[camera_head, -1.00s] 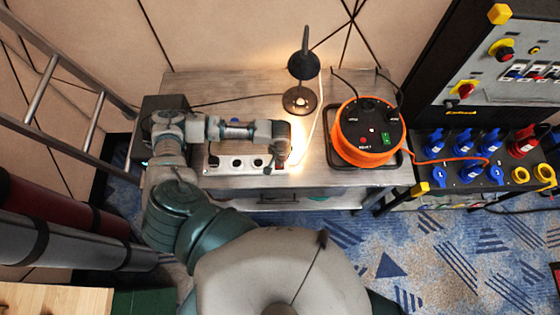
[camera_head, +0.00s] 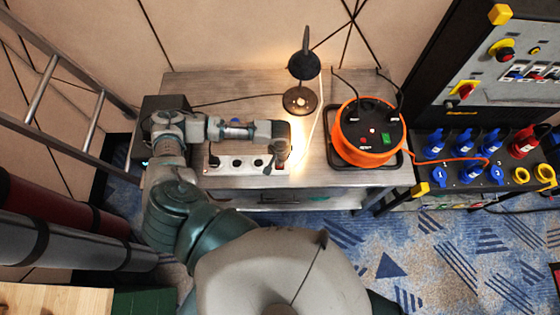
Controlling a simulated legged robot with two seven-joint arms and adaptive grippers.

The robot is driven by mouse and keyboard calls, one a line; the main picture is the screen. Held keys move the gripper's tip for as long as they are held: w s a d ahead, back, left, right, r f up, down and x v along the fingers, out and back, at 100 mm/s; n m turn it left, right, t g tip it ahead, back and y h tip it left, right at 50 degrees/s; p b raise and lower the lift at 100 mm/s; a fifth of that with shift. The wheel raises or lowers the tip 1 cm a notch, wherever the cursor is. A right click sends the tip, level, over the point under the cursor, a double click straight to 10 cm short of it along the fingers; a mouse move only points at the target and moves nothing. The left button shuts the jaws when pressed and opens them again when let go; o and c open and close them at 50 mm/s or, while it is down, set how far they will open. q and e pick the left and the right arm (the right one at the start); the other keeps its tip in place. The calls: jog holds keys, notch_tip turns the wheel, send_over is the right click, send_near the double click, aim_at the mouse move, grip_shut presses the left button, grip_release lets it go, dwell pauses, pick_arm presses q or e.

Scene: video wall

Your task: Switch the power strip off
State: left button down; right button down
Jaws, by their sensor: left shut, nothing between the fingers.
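The white power strip (camera_head: 240,163) lies along the front of the metal table, with dark plugs or sockets along its top. My left gripper (camera_head: 279,164) is shut and empty, pointing down at the strip's right end. I cannot tell whether the fingertips touch it. The gripper and forearm cover part of the strip, and I cannot make out its switch. My right gripper is not in view.
A lit desk lamp (camera_head: 301,99) stands behind the strip on the metal table (camera_head: 240,90). An orange cable reel (camera_head: 368,155) with a green switch sits to the right. A socket panel stands farther right, and a ladder leans at the left.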

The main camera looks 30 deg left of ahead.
pick_arm(q)
jog(key=shift+a+f, duration=0.1)
jog(key=shift+f, duration=0.3)
jog(key=shift+f+b, duration=0.3)
jog(key=shift+f, duration=0.45)
dwell(0.4)
notch_tip(320, 180, up, 7)
jog(key=p, duration=0.9)
jog(key=shift+r, duration=0.15)
dwell(0.4)
